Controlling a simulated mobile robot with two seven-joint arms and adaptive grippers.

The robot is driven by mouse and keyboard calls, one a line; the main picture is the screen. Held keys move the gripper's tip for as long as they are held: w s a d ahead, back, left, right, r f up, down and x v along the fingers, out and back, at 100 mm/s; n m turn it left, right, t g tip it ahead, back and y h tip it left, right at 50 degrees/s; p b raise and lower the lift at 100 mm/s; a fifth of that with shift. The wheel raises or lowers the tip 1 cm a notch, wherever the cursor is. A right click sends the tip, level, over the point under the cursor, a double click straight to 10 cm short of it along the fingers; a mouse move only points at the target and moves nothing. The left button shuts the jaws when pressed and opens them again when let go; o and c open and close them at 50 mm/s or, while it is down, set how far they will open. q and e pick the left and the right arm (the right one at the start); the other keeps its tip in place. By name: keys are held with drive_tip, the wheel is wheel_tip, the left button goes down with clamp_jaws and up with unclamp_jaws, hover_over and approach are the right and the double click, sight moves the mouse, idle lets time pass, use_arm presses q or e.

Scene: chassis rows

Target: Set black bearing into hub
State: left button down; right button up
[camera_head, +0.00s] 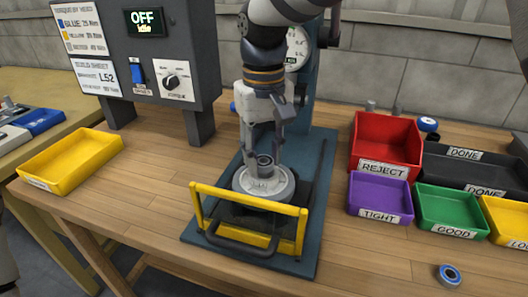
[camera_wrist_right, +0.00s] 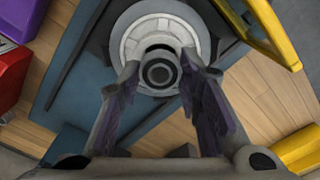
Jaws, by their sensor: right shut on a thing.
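The grey round hub (camera_head: 252,186) sits on the dark blue press base (camera_head: 205,222), behind a yellow guard frame. My right gripper (camera_head: 265,152) reaches down over the hub and is shut on the black bearing (camera_head: 264,160). In the right wrist view the black bearing (camera_wrist_right: 160,70) shows between the fingertips (camera_wrist_right: 160,78), over the middle of the hub (camera_wrist_right: 138,38). I cannot tell how far the bearing is down in the hub. My left gripper is not in view.
A yellow guard (camera_head: 245,201) stands in front of the hub. Red (camera_head: 384,138), purple (camera_head: 379,192), green (camera_head: 450,204) and black bins stand right. A blue-ringed bearing (camera_head: 449,275) lies front right. A yellow tray (camera_head: 70,160) and a control box (camera_head: 150,55) are left.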

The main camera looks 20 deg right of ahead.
drive_tip(key=shift+f, duration=0.7)
idle(0.5)
drive_tip(key=o, duration=1.2)
drive_tip(key=shift+o, duration=0.2)
wheel_tip(320, 180, up, 12)
